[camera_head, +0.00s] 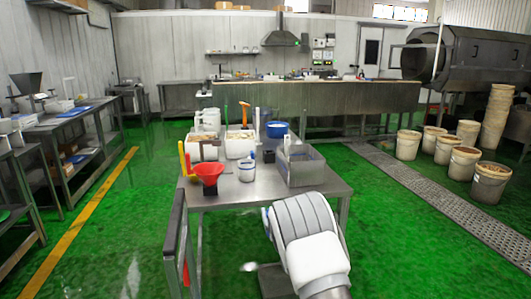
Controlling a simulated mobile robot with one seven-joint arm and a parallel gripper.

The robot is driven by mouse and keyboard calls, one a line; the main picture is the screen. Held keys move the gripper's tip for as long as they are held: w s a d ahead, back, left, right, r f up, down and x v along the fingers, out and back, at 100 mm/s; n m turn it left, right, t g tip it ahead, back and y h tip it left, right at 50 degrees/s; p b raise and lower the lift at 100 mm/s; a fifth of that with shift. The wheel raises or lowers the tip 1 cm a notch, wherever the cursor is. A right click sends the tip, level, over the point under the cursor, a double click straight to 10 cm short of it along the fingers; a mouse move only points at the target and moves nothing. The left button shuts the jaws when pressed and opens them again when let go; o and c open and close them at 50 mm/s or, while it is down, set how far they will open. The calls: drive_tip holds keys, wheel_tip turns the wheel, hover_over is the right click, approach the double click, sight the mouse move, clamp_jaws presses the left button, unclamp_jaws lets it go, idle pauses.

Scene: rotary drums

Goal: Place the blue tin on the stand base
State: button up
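A round blue container (277,129), which looks like the blue tin, stands at the back of the steel table (325,186). A red funnel (209,172) sits on a small dark base (210,189) at the table's front left; I cannot tell if this is the stand base. A small white tub with blue on it (246,172) stands to the right of the funnel. My arm, white and grey, reaches up from the bottom edge to the table's front right. My gripper's fingers do not show, so what they hold is hidden.
A grey open bin (300,166) fills the table's right side. White containers (240,143) and upright handled tools stand at the back and left. A dark-topped cart (174,240) stands at front left. Buckets (408,145) line the right. The green floor at left is free.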

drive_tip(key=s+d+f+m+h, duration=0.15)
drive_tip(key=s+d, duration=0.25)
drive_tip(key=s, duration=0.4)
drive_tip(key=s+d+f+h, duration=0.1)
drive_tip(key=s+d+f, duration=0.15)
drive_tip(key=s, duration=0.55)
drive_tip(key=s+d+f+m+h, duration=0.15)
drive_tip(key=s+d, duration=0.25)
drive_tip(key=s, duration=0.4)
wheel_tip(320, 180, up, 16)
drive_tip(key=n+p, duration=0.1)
drive_tip(key=p, duration=1.5)
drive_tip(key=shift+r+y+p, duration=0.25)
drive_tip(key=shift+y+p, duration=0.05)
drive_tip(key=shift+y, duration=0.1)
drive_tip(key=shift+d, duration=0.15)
